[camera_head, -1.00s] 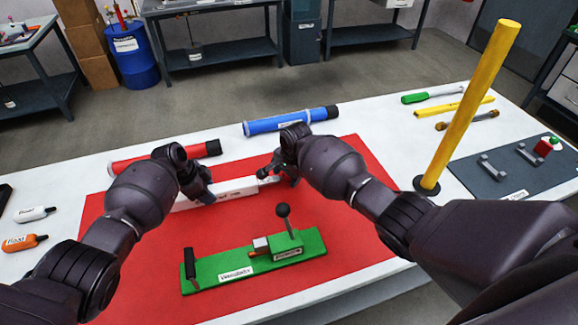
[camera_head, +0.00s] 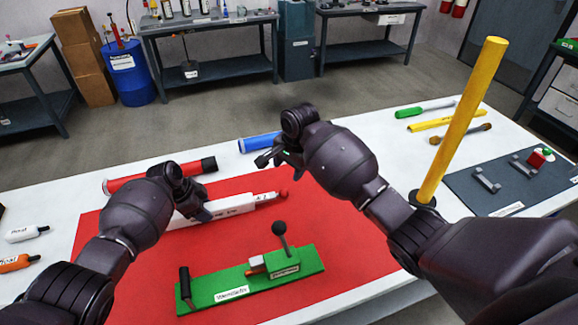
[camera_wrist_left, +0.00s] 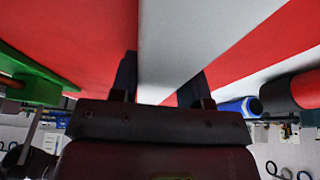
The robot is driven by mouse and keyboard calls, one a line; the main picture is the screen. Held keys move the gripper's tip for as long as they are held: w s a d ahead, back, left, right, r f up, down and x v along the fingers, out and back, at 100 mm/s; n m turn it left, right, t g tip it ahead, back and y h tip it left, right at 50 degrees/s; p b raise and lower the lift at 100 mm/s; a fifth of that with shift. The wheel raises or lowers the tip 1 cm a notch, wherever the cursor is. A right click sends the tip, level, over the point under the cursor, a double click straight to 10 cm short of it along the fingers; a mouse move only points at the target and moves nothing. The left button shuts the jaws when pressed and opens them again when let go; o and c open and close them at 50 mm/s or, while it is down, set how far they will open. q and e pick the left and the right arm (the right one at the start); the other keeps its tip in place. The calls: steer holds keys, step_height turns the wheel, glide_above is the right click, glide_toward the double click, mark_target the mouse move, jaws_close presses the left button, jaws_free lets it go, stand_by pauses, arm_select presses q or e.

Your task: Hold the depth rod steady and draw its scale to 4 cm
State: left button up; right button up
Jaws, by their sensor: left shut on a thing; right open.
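The depth rod (camera_head: 238,204) is a white bar with a red knob (camera_head: 283,192) at its right end, lying on the red mat (camera_head: 345,245). Dark marks show on its right part. My left gripper (camera_head: 201,212) is shut on the white body, left of its middle. In the left wrist view the white body (camera_wrist_left: 190,45) runs between the two fingers. My right gripper (camera_head: 268,158) is open and empty, raised above and behind the red knob, apart from it.
A green fixture (camera_head: 245,282) with upright black handles stands in front of the rod. Red (camera_head: 150,178) and blue (camera_head: 258,143) tubes lie behind. A tall yellow post (camera_head: 462,120) rises at right, near my right arm.

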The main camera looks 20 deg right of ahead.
arm_select(q)
steer(key=o, duration=1.2)
